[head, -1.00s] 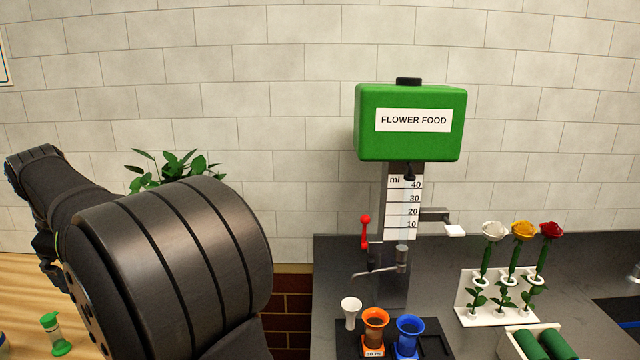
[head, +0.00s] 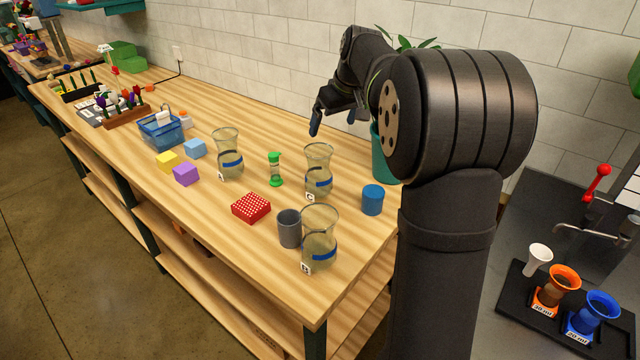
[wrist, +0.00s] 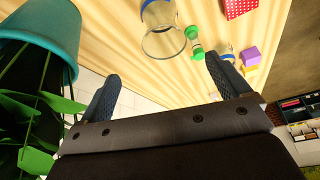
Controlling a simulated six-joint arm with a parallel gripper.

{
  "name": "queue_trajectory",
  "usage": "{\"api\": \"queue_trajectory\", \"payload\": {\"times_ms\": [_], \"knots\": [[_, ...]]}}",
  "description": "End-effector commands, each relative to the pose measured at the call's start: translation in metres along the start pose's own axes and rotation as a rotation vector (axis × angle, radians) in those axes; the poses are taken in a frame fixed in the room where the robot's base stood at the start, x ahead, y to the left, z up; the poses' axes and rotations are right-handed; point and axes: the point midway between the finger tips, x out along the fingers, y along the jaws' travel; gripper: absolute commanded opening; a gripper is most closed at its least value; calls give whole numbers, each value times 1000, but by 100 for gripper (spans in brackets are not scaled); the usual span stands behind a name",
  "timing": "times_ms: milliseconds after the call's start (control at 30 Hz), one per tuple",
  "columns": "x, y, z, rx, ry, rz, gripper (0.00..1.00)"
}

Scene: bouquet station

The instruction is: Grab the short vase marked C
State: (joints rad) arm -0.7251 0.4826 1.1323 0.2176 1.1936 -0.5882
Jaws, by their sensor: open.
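The glass vase with a blue band and a tag that seems to read C (head: 318,172) stands upright on the wooden table in the head view. A vase that appears to be the same one shows at the top of the wrist view (wrist: 160,20), its open rim facing me. My gripper (head: 333,121) is open and empty, above and behind this vase, apart from it. In the wrist view its two fingers (wrist: 165,88) are spread wide with nothing between them. A second vase tagged B (head: 319,245) stands nearer the front, and a third (head: 228,160) further left, its tag unclear.
A green sand timer (head: 275,169) stands just left of vase C, a blue cylinder (head: 372,200) to its right. A grey cup (head: 289,229) and red block (head: 251,208) are in front. A teal plant pot (wrist: 40,35) is close on the gripper's left in the wrist view.

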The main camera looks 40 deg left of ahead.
Motion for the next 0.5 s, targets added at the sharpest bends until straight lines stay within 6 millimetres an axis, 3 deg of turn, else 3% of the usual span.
{"api": "queue_trajectory", "payload": {"times_ms": [300, 500], "knots": [[71, -1, 1, -3, -5, -1, 93], [102, -2, 0, -4, -4, 0, 93]]}}
